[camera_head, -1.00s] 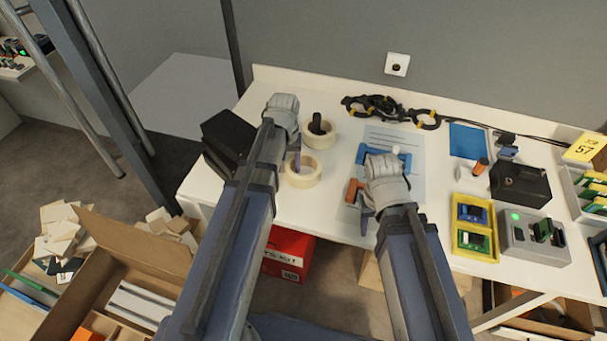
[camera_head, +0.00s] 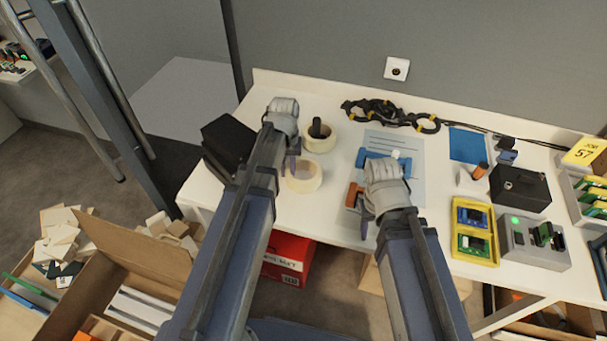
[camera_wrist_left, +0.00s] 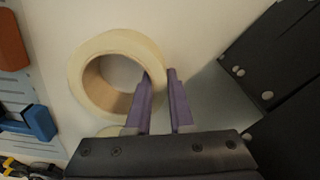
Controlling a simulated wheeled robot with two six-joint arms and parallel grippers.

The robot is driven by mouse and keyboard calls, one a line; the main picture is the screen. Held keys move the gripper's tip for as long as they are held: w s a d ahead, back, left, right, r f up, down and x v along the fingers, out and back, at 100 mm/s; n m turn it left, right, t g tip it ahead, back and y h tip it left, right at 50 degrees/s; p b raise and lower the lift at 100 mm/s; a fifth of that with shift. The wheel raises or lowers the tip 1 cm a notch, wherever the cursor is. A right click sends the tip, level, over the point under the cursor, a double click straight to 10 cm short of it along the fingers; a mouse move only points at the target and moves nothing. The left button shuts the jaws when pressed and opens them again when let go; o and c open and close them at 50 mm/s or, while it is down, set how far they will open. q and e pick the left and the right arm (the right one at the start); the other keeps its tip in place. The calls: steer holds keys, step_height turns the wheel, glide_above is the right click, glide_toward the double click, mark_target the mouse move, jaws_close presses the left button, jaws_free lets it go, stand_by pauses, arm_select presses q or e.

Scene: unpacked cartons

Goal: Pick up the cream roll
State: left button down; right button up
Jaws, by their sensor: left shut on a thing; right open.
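A cream roll (camera_head: 308,184) lies on the white table, in front of a second cream roll (camera_head: 320,146) that has a black object standing in it. My left gripper (camera_head: 293,166) is at the left side of the nearer roll. In the left wrist view, the cream roll (camera_wrist_left: 104,46) shows as a ring, and the purple fingers of my left gripper (camera_wrist_left: 160,82) are shut on its wall, one inside the hole and one outside. My right gripper (camera_head: 363,212) is open and empty over the front of the table, beside an orange-brown block (camera_head: 354,194).
A black box (camera_head: 229,142) stands close on the left of the roll. A blue-handled item (camera_head: 372,165) lies on a grey sheet (camera_head: 400,150) to the right. A yellow tray (camera_head: 475,231), a grey device and a dark box stand further right.

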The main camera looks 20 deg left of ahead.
stand_by(0.3)
arm_select(q)
step_height(320, 180, up, 10)
steer(key=p, duration=1)
arm_select(e)
step_height(320, 180, up, 10)
